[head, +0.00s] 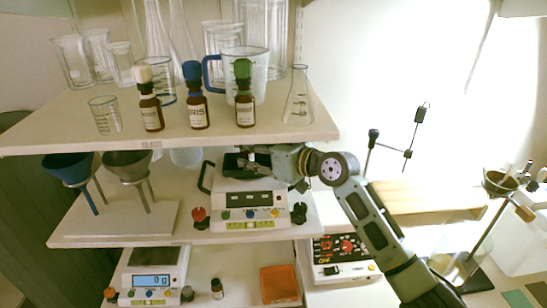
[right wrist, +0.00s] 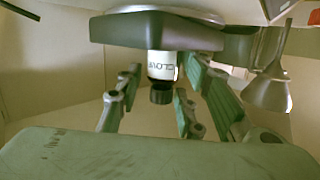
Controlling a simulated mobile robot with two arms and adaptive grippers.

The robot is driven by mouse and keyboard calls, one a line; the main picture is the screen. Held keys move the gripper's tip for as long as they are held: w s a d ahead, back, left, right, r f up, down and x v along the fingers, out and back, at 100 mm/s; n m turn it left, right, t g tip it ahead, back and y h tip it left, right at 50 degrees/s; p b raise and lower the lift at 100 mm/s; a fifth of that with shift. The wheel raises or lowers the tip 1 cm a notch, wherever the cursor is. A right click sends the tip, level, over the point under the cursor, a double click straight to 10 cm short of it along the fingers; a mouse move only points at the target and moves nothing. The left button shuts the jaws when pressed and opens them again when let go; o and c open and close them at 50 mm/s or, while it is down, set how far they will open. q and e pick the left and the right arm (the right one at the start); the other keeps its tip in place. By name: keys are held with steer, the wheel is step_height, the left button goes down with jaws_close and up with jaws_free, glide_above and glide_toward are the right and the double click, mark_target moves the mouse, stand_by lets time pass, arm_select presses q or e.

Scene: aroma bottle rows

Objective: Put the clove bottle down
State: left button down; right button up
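The clove bottle (right wrist: 162,66) shows in the right wrist view, which appears upside down. It has a white label reading CLOVE and a black cap (right wrist: 160,94). Its base meets the dark weighing plate (right wrist: 120,30) of the scale. My right gripper (right wrist: 158,102) has its fingers spread on both sides of the bottle, with a visible gap on the left. My left gripper is not in view.
The top shelf (head: 235,134) overhangs my right gripper and holds several bottles and glassware. Blue (head: 68,168) and grey (head: 128,165) funnels stand left of the scale. A second scale (head: 151,281), a small bottle (head: 217,288) and an orange tray (head: 279,285) are below.

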steer(key=f+b+v, duration=0.2)
steer(key=b+v, duration=0.2)
steer(key=v, duration=1)
steer(key=shift+s+d, duration=0.35)
steer(key=shift+s, duration=0.1)
steer(key=shift+f, duration=0.1)
